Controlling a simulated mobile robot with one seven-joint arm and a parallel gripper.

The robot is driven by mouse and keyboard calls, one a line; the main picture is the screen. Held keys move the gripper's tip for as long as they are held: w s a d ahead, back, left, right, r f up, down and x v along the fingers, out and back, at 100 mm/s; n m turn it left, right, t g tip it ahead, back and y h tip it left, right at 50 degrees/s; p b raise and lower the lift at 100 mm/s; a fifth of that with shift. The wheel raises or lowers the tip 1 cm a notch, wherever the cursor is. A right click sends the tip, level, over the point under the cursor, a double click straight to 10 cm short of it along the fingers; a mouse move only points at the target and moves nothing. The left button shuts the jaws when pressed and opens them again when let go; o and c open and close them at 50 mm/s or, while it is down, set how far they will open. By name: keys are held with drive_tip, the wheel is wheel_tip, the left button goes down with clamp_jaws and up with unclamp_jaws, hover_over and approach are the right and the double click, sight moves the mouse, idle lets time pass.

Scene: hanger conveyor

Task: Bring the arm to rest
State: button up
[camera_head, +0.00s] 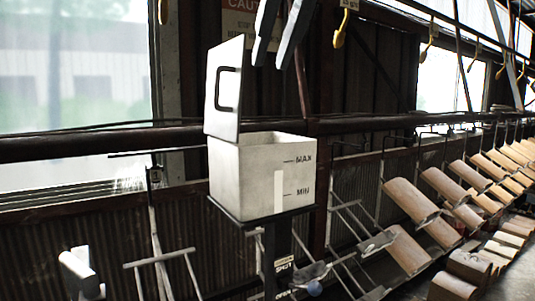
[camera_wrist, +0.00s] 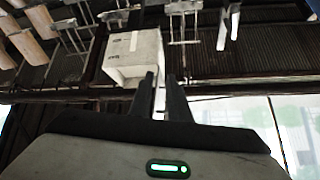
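My gripper (camera_head: 271,64) hangs at the top middle of the head view, its two dark fingers pointing down with a gap between them. In the wrist view the fingers (camera_wrist: 160,75) also stand apart, and I see nothing gripped between them. A white box (camera_head: 262,175) with MAX and MIN marks stands on a dark stand below the fingers. Its white lid (camera_head: 225,90), with a black handle, stands upright at the box's left side. The box (camera_wrist: 133,55) shows upside down beyond the fingers in the wrist view. The inside of the box is mostly hidden.
A dark horizontal rail (camera_head: 90,145) runs behind the box. Yellow hooks (camera_head: 340,30) hang along the top. Several wooden pieces (camera_head: 410,200) hang in a row at right. A white T-shaped fixture (camera_head: 80,270) stands at lower left. A window (camera_head: 75,80) fills the upper left.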

drive_tip(key=s+d+f+m+h, duration=0.1)
drive_tip(key=d+f, duration=0.3)
drive_tip(key=f, duration=1)
drive_tip(key=s+d+f+m+g+h, duration=0.1)
drive_tip(key=s+d+f, duration=0.2)
drive_tip(key=f, duration=1.1)
drive_tip(key=s+d+f+m+g+h, duration=0.1)
drive_tip(key=s+d+f, duration=0.2)
drive_tip(key=f, duration=1.1)
drive_tip(key=d, duration=0.3)
drive_tip(key=shift+f, duration=0.35)
